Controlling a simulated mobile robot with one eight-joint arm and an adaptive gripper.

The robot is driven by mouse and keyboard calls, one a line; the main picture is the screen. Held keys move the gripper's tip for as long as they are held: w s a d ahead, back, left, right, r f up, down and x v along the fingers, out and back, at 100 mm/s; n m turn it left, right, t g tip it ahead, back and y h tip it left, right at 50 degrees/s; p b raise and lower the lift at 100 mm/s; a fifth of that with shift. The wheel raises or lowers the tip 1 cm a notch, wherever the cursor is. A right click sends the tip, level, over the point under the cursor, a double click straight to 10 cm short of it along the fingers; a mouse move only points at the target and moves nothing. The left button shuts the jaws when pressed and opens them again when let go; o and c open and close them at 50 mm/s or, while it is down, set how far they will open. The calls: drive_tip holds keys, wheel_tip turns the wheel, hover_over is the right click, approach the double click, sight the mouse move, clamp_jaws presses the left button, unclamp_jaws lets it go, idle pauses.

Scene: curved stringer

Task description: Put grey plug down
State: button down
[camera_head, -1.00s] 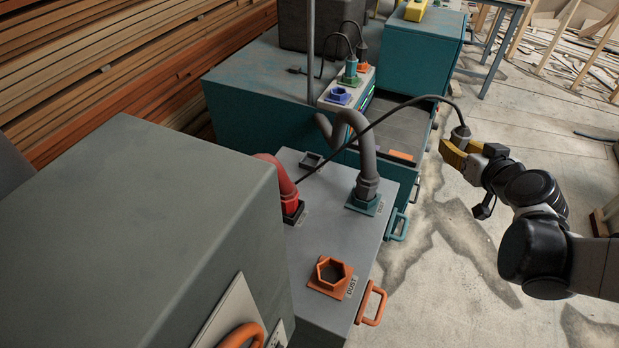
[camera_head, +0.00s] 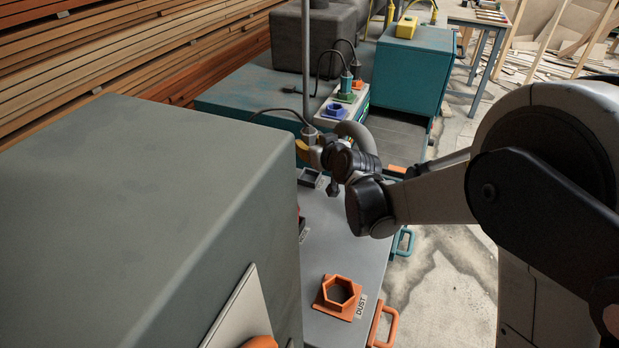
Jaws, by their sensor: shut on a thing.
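My gripper (camera_head: 304,148) has yellow fingers and is shut on the grey plug (camera_head: 309,134), seen above the back end of the grey cabinet top. The plug's dark cable (camera_head: 272,111) arcs away to the left behind the large grey box. A small dark square socket (camera_head: 309,178) lies on the cabinet top just below my gripper in the picture. The plug looks apart from it, but the fingers partly hide the plug and its height is hard to judge.
An orange hexagonal port (camera_head: 339,293) marked DUST stands at the front of the cabinet top (camera_head: 340,245). The large grey box (camera_head: 140,200) fills the left. A grey hose (camera_head: 352,130) shows behind my wrist. A blue socket (camera_head: 334,110) sits on the panel behind.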

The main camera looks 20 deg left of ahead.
sight(310, 170)
wheel_tip(310, 170, down, 9)
drive_tip(key=b, duration=0.3)
drive_tip(key=shift+r+b, duration=0.15)
drive_tip(key=shift+b, duration=0.2)
drive_tip(key=shift+f, duration=0.2)
drive_tip(key=c, duration=1.1)
unclamp_jaws()
drive_tip(key=shift+r, duration=0.2)
drive_tip(key=p+v, duration=0.3)
drive_tip(key=v, duration=0.8)
drive_tip(key=shift+r+p, duration=0.1)
drive_tip(key=shift+p, duration=0.25)
drive_tip(key=shift+s+d+r, duration=0.1)
drive_tip(key=shift+s+d, duration=0.2)
drive_tip(key=shift+s, duration=0.1)
